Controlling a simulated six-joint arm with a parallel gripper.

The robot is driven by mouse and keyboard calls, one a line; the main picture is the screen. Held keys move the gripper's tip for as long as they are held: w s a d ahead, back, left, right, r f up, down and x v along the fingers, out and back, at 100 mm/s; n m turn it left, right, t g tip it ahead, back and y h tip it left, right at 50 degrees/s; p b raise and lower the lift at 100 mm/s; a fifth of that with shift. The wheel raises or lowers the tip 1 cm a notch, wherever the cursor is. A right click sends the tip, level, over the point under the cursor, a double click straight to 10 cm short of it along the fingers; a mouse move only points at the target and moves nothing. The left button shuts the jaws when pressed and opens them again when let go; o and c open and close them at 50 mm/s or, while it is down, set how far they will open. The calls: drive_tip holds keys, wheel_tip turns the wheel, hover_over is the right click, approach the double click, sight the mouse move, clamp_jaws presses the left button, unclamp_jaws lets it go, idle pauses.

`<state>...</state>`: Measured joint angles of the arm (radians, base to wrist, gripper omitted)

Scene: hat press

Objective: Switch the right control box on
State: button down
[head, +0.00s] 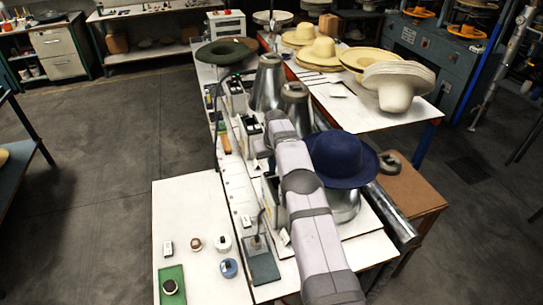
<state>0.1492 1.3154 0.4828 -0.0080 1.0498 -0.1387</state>
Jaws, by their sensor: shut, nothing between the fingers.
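A row of small white control boxes stands along the left side of the metal hat presses. One box (235,97) is at the far end of the row, and another with dark parts on it (249,126) is near the middle. A nearer box (269,190) is partly hidden by my arm. I cannot tell from this view which one is the right control box, or the state of any switch. My arm reaches from the bottom edge to the middle of the row, and its wrist is close to the middle box. My gripper's fingers cannot be made out.
A dark blue hat (341,160) sits on a metal form right of my arm. A green hat (225,52) is at the far end. Small jars (222,243) and a green tray (172,294) are at the near left.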

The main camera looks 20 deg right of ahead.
sight(268, 175)
drive_tip(key=shift+f, duration=0.35)
drive_tip(key=shift+f, duration=0.15)
drive_tip(key=shift+d+f+b, duration=0.2)
drive_tip(key=shift+b, duration=0.45)
drive_tip(key=shift+s+r, duration=0.1)
drive_tip(key=shift+a, duration=0.9)
drive_tip(key=shift+r, duration=0.2)
wheel_tip(268, 175, up, 4)
drive_tip(key=p, duration=0.2)
drive_tip(key=shift+a+p, duration=0.15)
drive_tip(key=shift+p, duration=0.25)
drive_tip(key=b+v, duration=0.5)
drive_tip(key=v, duration=0.4)
drive_tip(key=shift+r, duration=0.4)
